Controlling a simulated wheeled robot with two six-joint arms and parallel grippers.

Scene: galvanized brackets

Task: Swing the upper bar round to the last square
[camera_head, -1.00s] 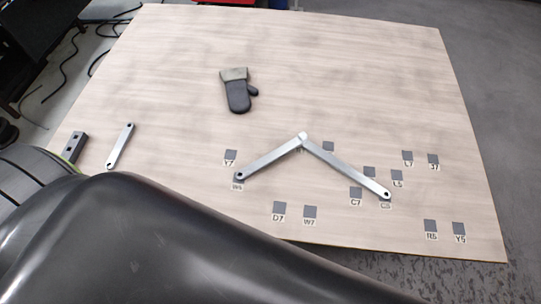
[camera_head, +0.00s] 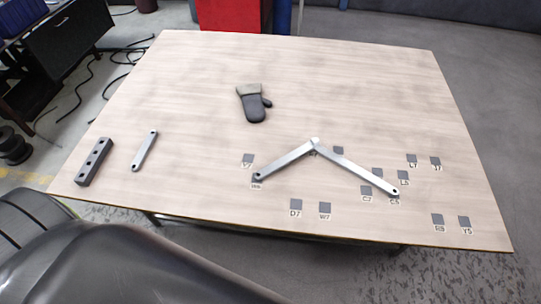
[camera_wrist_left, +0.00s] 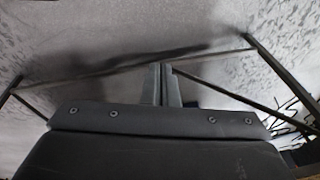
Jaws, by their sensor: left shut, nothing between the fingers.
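Two silver bars meet at a pivot on the wooden table. The left bar (camera_head: 286,161) runs down-left, its free end at a grey square beside Y7. The right bar (camera_head: 358,168) runs down-right, its free end over the square labelled C5. I cannot tell surely which bar lies on top. Other labelled grey squares, such as D7 (camera_head: 296,204), W7 (camera_head: 325,207) and Y5 (camera_head: 464,221), lie around them. My left gripper (camera_wrist_left: 164,84) is shut and empty in the left wrist view, away from the bars. My right gripper is out of view.
A dark mitt (camera_head: 254,104) lies above the bars. A loose short bar (camera_head: 145,151) and a dark holed block (camera_head: 94,162) lie at the table's left. My dark arm fills the lower left. A red box (camera_head: 229,14) stands behind the table (camera_head: 350,80).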

